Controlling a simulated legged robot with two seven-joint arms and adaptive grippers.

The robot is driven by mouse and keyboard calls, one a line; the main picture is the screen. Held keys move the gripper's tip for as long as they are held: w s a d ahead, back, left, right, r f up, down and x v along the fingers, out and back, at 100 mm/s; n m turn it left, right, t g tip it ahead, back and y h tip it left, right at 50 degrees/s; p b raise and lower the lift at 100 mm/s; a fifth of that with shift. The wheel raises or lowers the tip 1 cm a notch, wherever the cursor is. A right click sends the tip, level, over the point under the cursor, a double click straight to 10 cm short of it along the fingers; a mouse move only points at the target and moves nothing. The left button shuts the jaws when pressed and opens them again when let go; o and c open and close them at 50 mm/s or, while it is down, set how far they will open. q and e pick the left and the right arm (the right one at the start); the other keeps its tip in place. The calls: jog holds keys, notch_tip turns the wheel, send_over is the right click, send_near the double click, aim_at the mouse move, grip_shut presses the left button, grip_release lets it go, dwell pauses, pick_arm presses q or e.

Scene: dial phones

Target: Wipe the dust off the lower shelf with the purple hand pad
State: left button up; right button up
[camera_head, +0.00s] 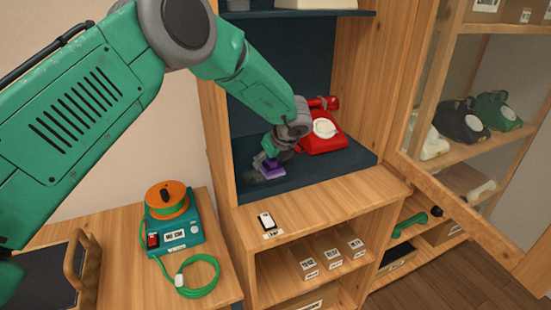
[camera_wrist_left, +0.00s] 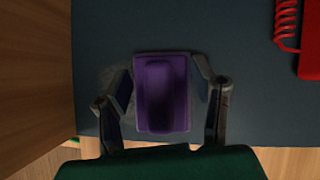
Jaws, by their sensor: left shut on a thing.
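The purple hand pad (camera_head: 271,170) is held low over the dark blue lower shelf (camera_head: 330,169), near its left front. It also shows in the left wrist view (camera_wrist_left: 162,95). My left gripper (camera_head: 275,158) is shut on the pad, with one finger on each side of it. The pad looks to be at the shelf surface, but I cannot tell whether it touches. A greyish dusty patch (camera_head: 256,177) shows on the shelf around the pad's left side. Part of the patch is hidden under the pad. My right gripper is not in view.
A red dial phone (camera_head: 322,138) stands on the same shelf, right of my gripper. The cabinet's left wall (camera_wrist_left: 30,75) is close. An upper shelf (camera_head: 290,14) is above. A teal device with an orange reel (camera_head: 173,222) stands on the left table. The shelf's right front is clear.

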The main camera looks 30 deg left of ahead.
aim_at(251, 169)
pick_arm(q)
jog(key=shift+s+a+f, duration=0.1)
jog(key=shift+s+a, duration=1.15)
jog(key=shift+s, duration=0.3)
jog(key=shift+s+a+f+b, duration=0.1)
jog(key=shift+s+a+b, duration=0.5)
jog(key=shift+s+a, duration=0.6)
jog(key=shift+s+f, duration=0.1)
jog(key=shift+s, duration=0.05)
jog(key=shift+f, duration=0.1)
jog(key=shift+w+d, duration=0.2)
jog(key=shift+w, duration=0.15)
jog(key=shift+w+d, duration=0.65)
jog(key=shift+w, duration=0.35)
jog(key=shift+w+d+f, duration=0.1)
jog(key=shift+w+d, duration=1.4)
jog(key=shift+w+d+b, duration=0.35)
jog(key=shift+w+d, duration=0.8)
jog(key=shift+w, duration=0.2)
jog(key=shift+c, duration=0.2)
